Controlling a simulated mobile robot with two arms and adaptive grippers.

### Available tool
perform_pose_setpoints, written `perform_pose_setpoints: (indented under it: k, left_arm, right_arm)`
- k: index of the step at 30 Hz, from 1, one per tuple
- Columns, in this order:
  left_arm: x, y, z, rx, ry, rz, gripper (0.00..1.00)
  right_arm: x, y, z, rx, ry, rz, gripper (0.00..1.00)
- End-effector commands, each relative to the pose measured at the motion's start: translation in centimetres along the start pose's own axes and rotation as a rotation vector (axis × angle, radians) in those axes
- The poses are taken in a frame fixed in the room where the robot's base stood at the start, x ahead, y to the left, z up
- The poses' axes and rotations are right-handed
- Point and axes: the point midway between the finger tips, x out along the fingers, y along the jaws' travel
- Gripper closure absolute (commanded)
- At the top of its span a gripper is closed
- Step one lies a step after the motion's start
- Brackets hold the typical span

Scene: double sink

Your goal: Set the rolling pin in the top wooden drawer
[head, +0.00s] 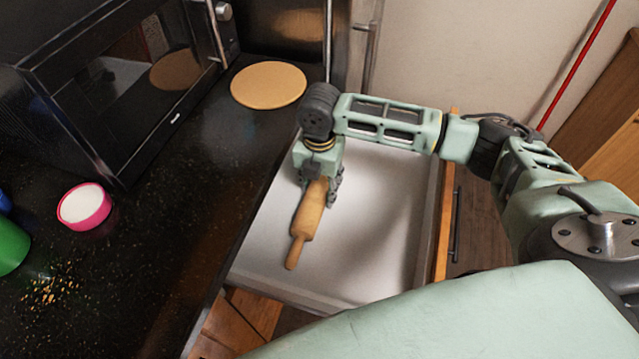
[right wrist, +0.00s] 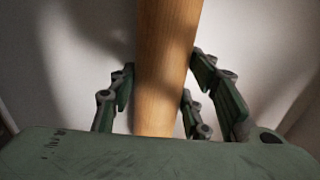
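The wooden rolling pin (head: 308,212) is inside the outline of the open drawer (head: 385,215), which has a pale interior and a wooden front edge. One handle of the pin points toward the lower left; its other end is hidden by my right gripper (head: 319,184). In the right wrist view, the pin (right wrist: 166,65) runs between the fingers of the right gripper (right wrist: 163,85), which close in on both its sides. Whether the pin touches the drawer bottom is hard to tell. My left gripper is not in view.
A dark counter (head: 150,240) borders the drawer on the left. On it are a black microwave (head: 120,75), a round wooden board (head: 268,85), a pink bowl (head: 84,207), a green object (head: 10,245) and scattered crumbs. The drawer is otherwise bare.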

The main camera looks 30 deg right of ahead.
Motion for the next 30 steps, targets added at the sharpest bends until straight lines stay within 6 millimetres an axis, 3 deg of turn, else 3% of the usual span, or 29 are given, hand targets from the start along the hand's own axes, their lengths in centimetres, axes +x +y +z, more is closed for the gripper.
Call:
perform_pose_setpoints:
  k: [5, 17, 30]
  left_arm:
    - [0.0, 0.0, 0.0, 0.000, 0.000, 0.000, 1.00]
    - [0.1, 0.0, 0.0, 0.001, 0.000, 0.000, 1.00]
    - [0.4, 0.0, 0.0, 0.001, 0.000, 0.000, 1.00]
  right_arm:
    - [0.0, 0.0, 0.0, 0.000, 0.000, 0.000, 0.39]
    - [-0.8, 0.0, 0.0, -0.001, 0.000, 0.001, 0.39]
    - [-9.5, 0.1, 0.1, -0.001, -0.002, 0.003, 0.39]
